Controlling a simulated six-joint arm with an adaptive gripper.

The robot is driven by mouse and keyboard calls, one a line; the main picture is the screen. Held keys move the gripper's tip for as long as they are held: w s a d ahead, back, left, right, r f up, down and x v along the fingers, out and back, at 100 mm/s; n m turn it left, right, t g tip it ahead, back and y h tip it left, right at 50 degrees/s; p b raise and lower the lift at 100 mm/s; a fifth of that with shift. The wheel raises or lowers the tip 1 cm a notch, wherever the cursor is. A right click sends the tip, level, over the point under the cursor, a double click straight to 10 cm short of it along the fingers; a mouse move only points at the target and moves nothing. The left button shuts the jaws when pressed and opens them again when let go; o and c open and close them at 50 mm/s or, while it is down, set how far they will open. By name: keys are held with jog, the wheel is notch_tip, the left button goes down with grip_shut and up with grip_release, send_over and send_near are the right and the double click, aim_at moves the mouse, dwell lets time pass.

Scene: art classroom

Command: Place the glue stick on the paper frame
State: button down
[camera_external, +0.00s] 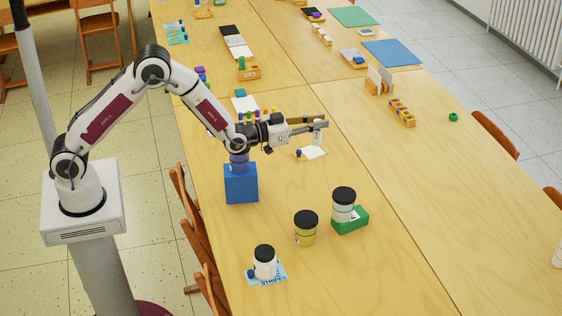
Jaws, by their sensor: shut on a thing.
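My gripper (319,124) reaches out to the right above the near table and is shut on a small pale grey-white upright piece (318,137), which looks like the glue stick. The fingers partly hide it. A white sheet with a wooden edge (313,153), possibly the paper frame, lies on the table just below. A small dark blue item sits at its left end. The held piece appears above the sheet; I cannot tell the exact gap.
A blue box (241,184) stands left of the sheet, below my wrist. In front are a yellow jar (305,229), a jar on a green block (350,222), and a white jar (265,263) on a blue card. A wooden holder (403,113) stands right.

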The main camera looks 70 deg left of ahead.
jog(key=w+a+f+m+h, duration=0.1)
jog(key=w+a+f+h, duration=0.1)
jog(key=a, duration=0.9)
jog(key=w+a+f+m+h, duration=0.1)
jog(key=w+a+h, duration=0.1)
jog(key=a, duration=0.8)
jog(key=shift+s+f, duration=0.15)
jog(key=shift+f, duration=2.35)
notch_tip(320, 180, down, 6)
jog(key=shift+f, duration=0.15)
jog(key=shift+f, duration=0.1)
jog(key=shift+f, duration=1.75)
jog(key=shift+f, duration=0.6)
